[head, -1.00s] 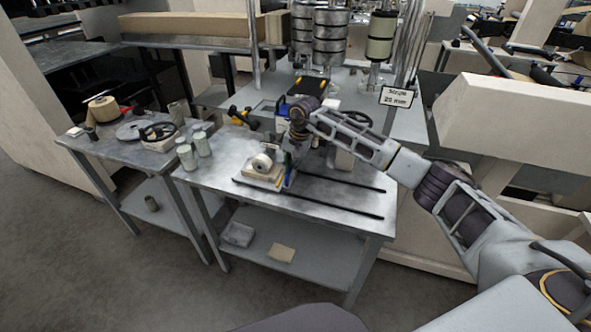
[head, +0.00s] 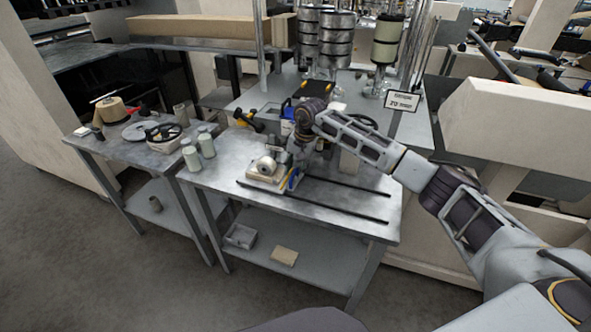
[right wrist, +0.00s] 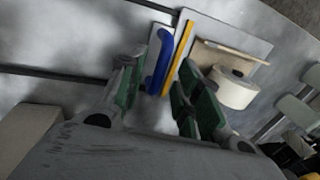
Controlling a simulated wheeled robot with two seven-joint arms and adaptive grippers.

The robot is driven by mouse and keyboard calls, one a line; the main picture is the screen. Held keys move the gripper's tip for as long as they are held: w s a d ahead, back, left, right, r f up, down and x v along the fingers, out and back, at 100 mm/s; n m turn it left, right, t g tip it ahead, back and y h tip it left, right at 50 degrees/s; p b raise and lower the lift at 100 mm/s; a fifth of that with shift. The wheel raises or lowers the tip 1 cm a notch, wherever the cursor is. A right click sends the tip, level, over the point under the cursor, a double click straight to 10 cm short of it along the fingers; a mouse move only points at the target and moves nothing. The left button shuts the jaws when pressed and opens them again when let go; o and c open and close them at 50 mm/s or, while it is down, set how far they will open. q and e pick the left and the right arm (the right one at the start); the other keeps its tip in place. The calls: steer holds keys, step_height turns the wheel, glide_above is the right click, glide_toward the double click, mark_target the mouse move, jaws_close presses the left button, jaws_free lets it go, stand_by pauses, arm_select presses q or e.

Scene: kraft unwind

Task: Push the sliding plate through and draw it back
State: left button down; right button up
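The sliding plate (head: 252,184) is a thin pale plate on the middle table, at the left end of two dark rails. It carries a wooden block and a white roll (head: 267,164). In the right wrist view the plate (right wrist: 205,30) has a blue handle (right wrist: 161,62) and a yellow strip (right wrist: 180,55). My right gripper (right wrist: 160,95) is open, its green-padded fingers apart. The handle shows between and just beyond the fingertips; I cannot tell if they touch it. In the head view my right gripper (head: 297,165) is small and partly hidden by its arm. My left gripper is out of view.
The two dark rails (head: 345,200) run right across clear tabletop. Pale cylinders (head: 198,149) stand at the table's left edge. A side table (head: 85,147) at left holds a tan roll and a wheel.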

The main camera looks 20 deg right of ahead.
step_height(320, 180, up, 11)
steer(key=s+d, duration=0.1)
steer(key=shift+s+d+r, duration=0.15)
steer(key=shift+s+d, duration=0.05)
steer(key=shift+d, duration=0.2)
stand_by(0.5)
